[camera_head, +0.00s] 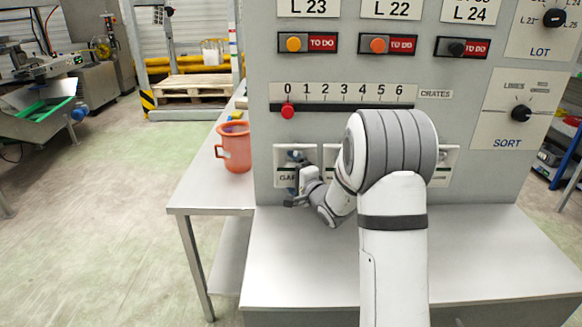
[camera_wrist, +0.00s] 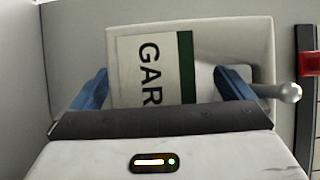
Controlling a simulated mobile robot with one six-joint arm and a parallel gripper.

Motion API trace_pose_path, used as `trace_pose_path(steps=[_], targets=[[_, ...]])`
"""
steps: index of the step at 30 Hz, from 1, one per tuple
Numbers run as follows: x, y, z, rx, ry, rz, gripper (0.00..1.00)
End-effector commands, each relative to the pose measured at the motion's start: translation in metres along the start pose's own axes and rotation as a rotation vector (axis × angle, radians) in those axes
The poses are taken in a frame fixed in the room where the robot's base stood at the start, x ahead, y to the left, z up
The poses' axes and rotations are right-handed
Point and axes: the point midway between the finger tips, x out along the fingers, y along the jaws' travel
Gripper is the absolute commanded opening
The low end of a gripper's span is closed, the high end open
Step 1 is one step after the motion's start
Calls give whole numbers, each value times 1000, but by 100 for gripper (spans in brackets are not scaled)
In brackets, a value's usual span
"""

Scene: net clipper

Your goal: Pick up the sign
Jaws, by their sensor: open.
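The sign (camera_wrist: 150,70) is a white card with a dark green stripe and the letters "GAR", turned sideways in the wrist view. It sits in a pale holder (camera_wrist: 240,42) on the grey panel, and my gripper hides its lower part. My gripper (camera_wrist: 162,84) is open, with one blue finger on each side of the sign. I cannot tell whether either finger touches it. In the head view, my gripper (camera_head: 295,174) is at the leftmost holder, and only part of the sign (camera_head: 285,177) shows.
The grey control panel (camera_head: 262,135) stands on a pale table (camera_head: 300,270). A slider with a red knob (camera_head: 288,111) is above the sign. A small round-ended peg (camera_wrist: 290,92) is right of the holder. An orange jug (camera_head: 236,150) stands left of the panel.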

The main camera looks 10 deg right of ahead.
Motion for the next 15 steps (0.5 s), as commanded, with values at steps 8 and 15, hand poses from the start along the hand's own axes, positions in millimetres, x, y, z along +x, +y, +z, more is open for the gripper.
trace_pose_path(steps=[8, 15], targets=[[1, 0, 0, 0, 1, 0, 96], [1, 0, -1, 0, 1, 0, 76]])
